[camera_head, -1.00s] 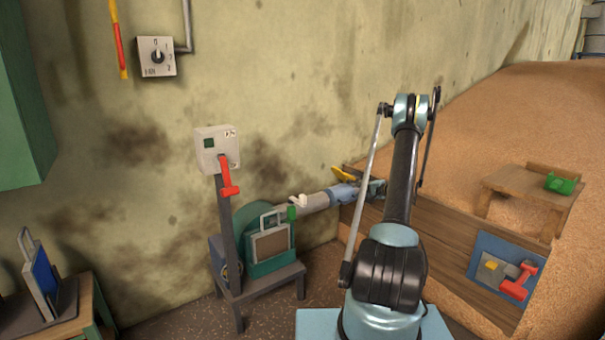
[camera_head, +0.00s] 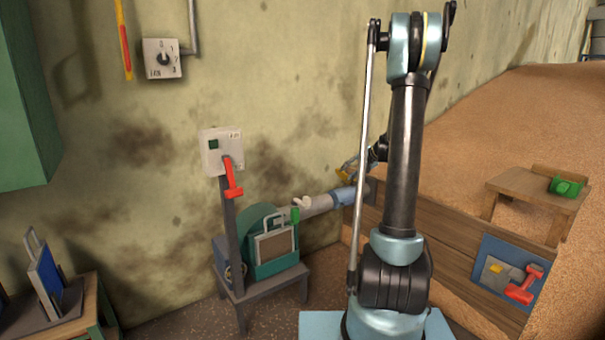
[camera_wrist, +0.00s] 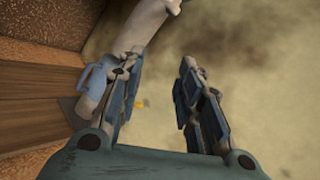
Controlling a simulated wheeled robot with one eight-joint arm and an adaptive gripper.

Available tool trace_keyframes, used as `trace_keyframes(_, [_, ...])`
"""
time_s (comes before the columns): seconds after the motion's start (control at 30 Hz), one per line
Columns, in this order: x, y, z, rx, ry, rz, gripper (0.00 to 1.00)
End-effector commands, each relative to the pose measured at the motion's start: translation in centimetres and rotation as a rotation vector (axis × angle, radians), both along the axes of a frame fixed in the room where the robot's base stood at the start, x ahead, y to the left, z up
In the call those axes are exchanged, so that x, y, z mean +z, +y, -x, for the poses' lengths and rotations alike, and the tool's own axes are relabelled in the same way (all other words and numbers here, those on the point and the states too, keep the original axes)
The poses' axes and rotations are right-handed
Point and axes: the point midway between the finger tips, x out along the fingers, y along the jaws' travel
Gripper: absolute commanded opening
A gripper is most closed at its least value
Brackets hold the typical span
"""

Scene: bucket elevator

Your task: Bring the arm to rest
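My gripper (camera_head: 352,168) is small in the head view, partly behind my upright arm, above the grey pipe with the blue sleeve (camera_head: 342,194). In the wrist view my gripper (camera_wrist: 160,66) has its two fingers apart with nothing between them. The pale pipe (camera_wrist: 146,24) passes behind the left finger, and a light-blue part (camera_wrist: 93,86) shows beside that finger. I cannot tell the exact gap between the gripper and the pipe.
A machine with a green housing (camera_head: 277,266) stands on a low stool by the wall. A switch box (camera_head: 213,143) with a red lever (camera_head: 232,179) rises beside it. A wooden board wall (camera_head: 453,249) holds back the grain heap (camera_head: 500,120). A blue plate (camera_head: 487,274) carries another red lever (camera_head: 524,285).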

Motion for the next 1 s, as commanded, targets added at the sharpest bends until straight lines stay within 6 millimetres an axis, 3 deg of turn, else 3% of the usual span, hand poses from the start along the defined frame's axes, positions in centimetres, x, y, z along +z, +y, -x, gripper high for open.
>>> trace_keyframes(0.2, [2.3, 2.0, 5.7, 0.05, 0.032, 0.084, 0.33])
trace_keyframes(0.5, [4.2, 3.9, 13.7, 0.116, 0.072, 0.201, 0.33])
trace_keyframes(1.0, [4.3, 5.1, 27.7, 0.22, 0.138, 0.398, 0.33])
